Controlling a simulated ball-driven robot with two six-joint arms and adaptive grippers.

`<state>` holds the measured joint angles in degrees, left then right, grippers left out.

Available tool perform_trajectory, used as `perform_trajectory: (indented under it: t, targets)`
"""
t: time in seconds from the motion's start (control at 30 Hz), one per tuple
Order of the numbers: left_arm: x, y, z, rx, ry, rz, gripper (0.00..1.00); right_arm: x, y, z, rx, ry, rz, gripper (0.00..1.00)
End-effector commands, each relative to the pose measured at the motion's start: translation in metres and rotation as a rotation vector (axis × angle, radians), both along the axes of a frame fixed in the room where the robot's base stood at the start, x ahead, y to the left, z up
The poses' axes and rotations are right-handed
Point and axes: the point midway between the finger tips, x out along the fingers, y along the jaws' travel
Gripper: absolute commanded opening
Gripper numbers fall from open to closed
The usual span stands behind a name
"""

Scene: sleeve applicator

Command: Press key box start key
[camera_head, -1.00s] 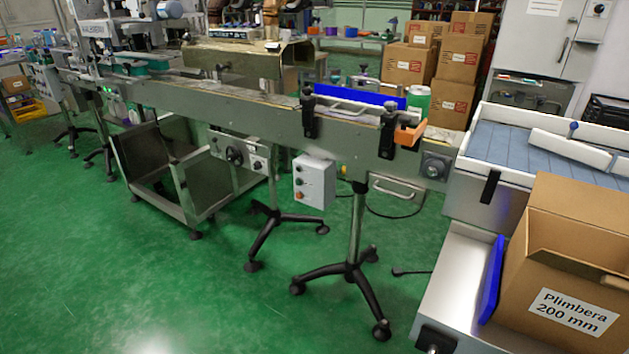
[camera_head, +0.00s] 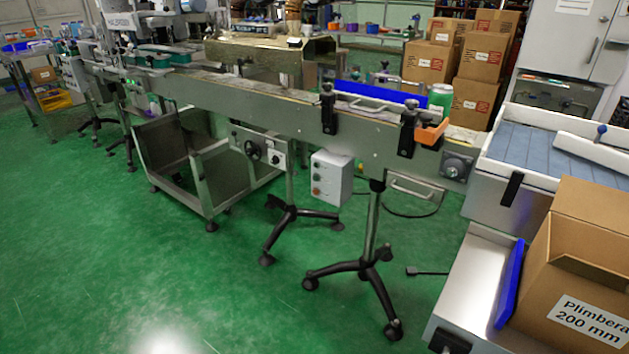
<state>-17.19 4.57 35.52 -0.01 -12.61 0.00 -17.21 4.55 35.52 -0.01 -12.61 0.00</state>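A small grey control box (camera_head: 332,178) with a column of several buttons hangs under the conveyor, just right of the picture's middle. It looks like the key box, but I cannot tell which button is the start key at this size. A second grey panel (camera_head: 258,147) with a round black knob sits to its left under the same conveyor. Neither of my grippers shows in the head view.
The long conveyor (camera_head: 290,113) runs across the picture on wheeled black stands (camera_head: 368,265). An open cardboard box (camera_head: 585,265) and a blue panel (camera_head: 509,283) stand at the right. A steel cart (camera_head: 205,180) is at the left. The green floor in front is clear.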

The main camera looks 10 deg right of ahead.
Motion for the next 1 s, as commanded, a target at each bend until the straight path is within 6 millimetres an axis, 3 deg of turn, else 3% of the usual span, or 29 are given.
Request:
perform_trajectory:
  t: [0.03,0.27,1.0]
  targets:
    - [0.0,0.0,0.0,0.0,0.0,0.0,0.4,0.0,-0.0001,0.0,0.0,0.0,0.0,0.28]
    - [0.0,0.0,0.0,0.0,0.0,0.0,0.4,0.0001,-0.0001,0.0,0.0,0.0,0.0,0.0]
    - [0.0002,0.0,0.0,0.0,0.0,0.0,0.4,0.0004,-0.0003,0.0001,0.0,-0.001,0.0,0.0]
